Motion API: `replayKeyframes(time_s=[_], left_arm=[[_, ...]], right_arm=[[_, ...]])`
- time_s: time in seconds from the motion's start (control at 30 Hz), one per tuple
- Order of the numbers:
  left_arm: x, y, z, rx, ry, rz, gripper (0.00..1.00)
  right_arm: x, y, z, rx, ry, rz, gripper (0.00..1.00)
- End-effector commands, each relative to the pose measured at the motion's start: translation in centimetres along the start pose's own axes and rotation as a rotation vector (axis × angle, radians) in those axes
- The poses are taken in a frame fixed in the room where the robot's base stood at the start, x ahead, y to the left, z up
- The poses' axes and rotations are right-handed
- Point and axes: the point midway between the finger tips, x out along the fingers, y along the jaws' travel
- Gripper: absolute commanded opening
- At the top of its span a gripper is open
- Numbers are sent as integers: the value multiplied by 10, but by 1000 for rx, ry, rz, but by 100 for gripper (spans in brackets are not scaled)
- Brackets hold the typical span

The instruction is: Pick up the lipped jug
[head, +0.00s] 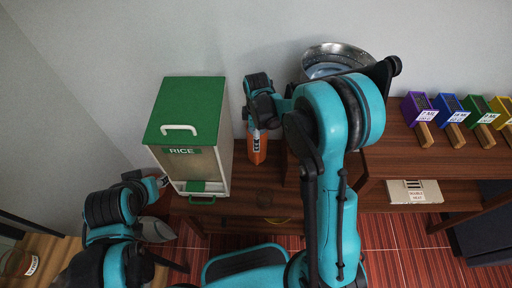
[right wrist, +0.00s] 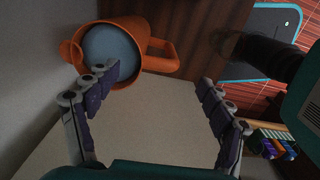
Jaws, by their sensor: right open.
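The lipped jug is orange with a blue-grey inside. In the right wrist view the jug (right wrist: 138,27) sits at the top, its lip to the left and its handle to the right. In the head view only part of the jug (head: 257,152) shows, beside the rice dispenser and below my right gripper (head: 263,116). In the right wrist view that gripper (right wrist: 156,78) is open and empty, with its left finger overlapping the jug's rim in the picture. I cannot tell if they touch. My left gripper (head: 158,208) is low at the left, its jaw state unclear.
A green-topped rice dispenser (head: 187,110) stands left of the jug. A metal bowl (head: 337,52) is behind my right arm. Several coloured boxes (head: 450,106) line the wooden shelf at the right. A white labelled box (head: 413,191) sits below them.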

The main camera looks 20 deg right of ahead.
Motion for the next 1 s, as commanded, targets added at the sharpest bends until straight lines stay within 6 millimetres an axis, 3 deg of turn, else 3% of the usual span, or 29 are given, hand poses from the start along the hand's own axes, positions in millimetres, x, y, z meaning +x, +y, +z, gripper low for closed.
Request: replayKeyframes(time_s=[0.5,0.73,0.77,1.0], left_arm=[[26,0,18,0,0,0,40],[24,0,18,0,0,0,40],[24,0,18,0,0,0,40],[24,0,18,0,0,0,40]], right_arm=[[66,3,1,3,1,2,81],[66,3,1,3,1,2,81],[66,3,1,3,1,2,76],[66,3,1,4,1,2,12]])
